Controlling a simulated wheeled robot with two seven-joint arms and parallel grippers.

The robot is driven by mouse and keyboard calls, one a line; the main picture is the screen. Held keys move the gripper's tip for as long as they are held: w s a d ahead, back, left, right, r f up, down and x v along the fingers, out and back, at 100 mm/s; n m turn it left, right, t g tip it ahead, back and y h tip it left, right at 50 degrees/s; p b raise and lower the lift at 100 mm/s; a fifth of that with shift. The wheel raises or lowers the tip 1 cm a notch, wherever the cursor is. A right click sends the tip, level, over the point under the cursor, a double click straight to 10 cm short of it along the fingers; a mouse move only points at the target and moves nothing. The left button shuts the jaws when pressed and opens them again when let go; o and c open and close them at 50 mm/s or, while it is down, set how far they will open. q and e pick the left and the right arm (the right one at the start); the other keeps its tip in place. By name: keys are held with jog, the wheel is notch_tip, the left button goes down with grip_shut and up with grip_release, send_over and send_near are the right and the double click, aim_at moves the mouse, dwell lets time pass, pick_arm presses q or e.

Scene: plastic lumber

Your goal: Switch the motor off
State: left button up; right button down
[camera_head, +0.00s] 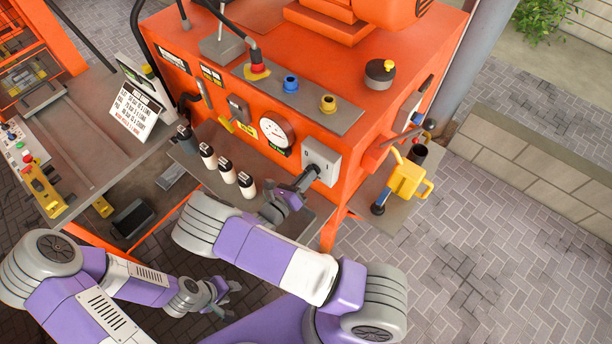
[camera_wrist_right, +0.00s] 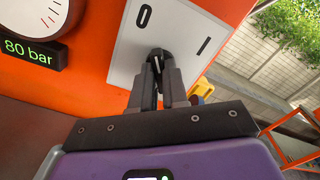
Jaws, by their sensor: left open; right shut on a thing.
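The motor switch is a grey box (camera_head: 321,158) on the front of the orange machine. In the right wrist view its white plate (camera_wrist_right: 185,32) is marked 0 at upper left and I at right. A black rotary knob (camera_wrist_right: 158,53) with a white mark sits below the 0. My right gripper (camera_head: 306,178) reaches the box, its fingers shut on the knob. The fingers hide part of the knob, so its exact setting is hard to tell. My left gripper (camera_head: 226,290) is open and empty, low and away from the machine.
A round gauge (camera_head: 277,133) is left of the switch box; a display below it reads 80 bar (camera_wrist_right: 28,51). Several black-and-white bottles (camera_head: 226,169) stand on the ledge. A yellow jug (camera_head: 405,178) is on a side shelf at right. Paved floor lies open beyond.

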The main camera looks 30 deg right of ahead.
dwell(0.4)
jog(key=c, duration=1.1)
grip_release()
jog(key=shift+c, duration=0.2)
jog(key=shift+a, duration=0.1)
jog(key=b+v, duration=0.1)
jog(key=v, duration=0.6)
jog(key=shift+a, duration=0.15)
jog(key=shift+s, duration=0.1)
